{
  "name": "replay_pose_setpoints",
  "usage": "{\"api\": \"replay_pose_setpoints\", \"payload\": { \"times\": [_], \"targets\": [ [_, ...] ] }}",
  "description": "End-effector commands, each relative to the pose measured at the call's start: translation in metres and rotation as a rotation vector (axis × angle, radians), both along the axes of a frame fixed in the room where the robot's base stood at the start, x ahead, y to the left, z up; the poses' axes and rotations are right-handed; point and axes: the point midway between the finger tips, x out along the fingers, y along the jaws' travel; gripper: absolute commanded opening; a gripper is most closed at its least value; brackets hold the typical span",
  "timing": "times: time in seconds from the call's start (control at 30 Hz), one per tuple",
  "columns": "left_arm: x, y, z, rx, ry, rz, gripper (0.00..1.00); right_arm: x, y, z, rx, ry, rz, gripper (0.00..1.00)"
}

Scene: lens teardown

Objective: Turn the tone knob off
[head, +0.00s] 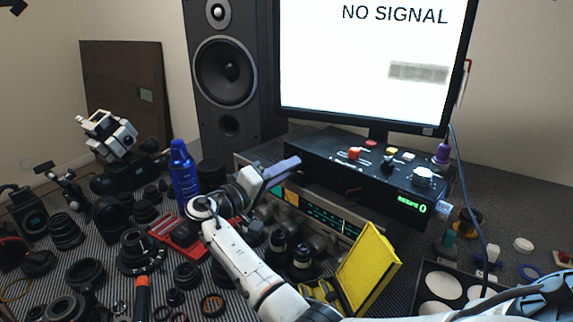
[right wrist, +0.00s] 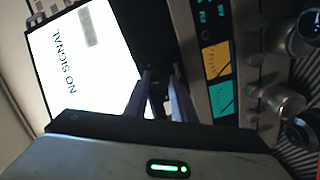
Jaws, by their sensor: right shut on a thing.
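My right gripper (head: 287,168) reaches in over the silver receiver (head: 350,227), with its fingers at the left front of the black box (head: 320,152) on top. In the right wrist view the two fingers (right wrist: 165,102) are close together, with a dark thing between them. I take it to be the tone knob; it is mostly hidden and I can read no label. The receiver's yellow and teal meters (right wrist: 218,77) are right of the fingers, with silver knobs (right wrist: 285,103) beyond. The black box's green display (head: 411,206) ends in 0. My left gripper is not in view.
A monitor (head: 365,60) reads NO SIGNAL behind the box. A tall speaker (head: 228,72) and a blue bottle (head: 182,172) stand left of it. Lens parts crowd the mat at left. A yellow panel (head: 367,268) leans before the receiver. A tray (head: 424,267) stands at right.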

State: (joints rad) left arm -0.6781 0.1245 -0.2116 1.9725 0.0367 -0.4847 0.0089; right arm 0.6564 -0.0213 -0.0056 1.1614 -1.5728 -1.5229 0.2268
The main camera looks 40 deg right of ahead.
Motion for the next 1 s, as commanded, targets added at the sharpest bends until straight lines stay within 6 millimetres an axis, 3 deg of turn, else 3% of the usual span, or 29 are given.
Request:
{"api": "replay_pose_setpoints", "payload": {
  "times": [0.4,0.97,1.0],
  "targets": [
    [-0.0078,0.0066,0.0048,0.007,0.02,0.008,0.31,0.0001,0.0009,0.0002,-0.011,0.2,0.001,0.01],
    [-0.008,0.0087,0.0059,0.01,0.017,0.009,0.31,0.0001,0.001,-0.001,-0.013,0.232,0.002,0.01],
    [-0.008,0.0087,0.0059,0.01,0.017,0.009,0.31,0.0001,0.001,-0.001,-0.013,0.232,0.002,0.26]
  ]
}}
